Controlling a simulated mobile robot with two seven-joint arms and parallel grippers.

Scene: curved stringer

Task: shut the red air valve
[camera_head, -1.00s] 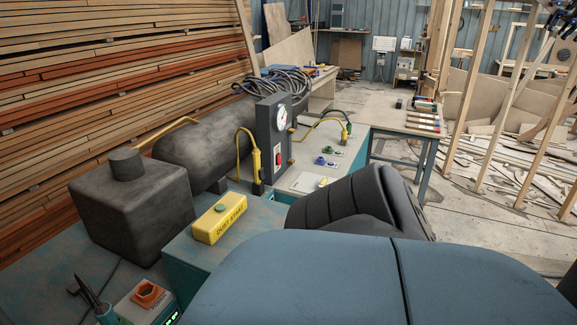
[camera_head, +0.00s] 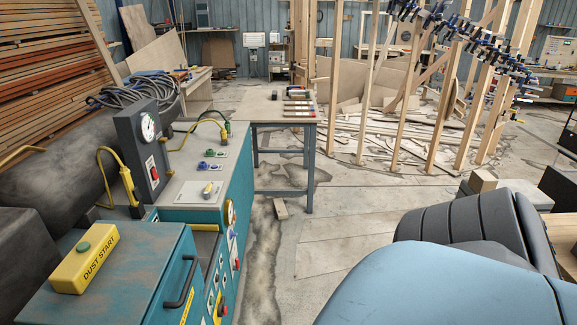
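I cannot make out a thing that is clearly the red air valve. A small red switch (camera_head: 150,168) sits on the front of a dark grey upright box with a round gauge (camera_head: 147,127). A red round knob (camera_head: 222,310) shows low on the front of the teal cabinet (camera_head: 158,272), near the bottom edge. Another round dial (camera_head: 229,212) is on the teal front further back. Neither of my grippers is in view.
A yellow "DUST START" box (camera_head: 85,262) with a green button sits on the cabinet. Yellow hoses curve beside the gauge box. A worktable (camera_head: 262,103) with tools stands behind. Upright timbers and scattered boards fill the back right. Open concrete floor (camera_head: 340,235) lies right of the cabinet.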

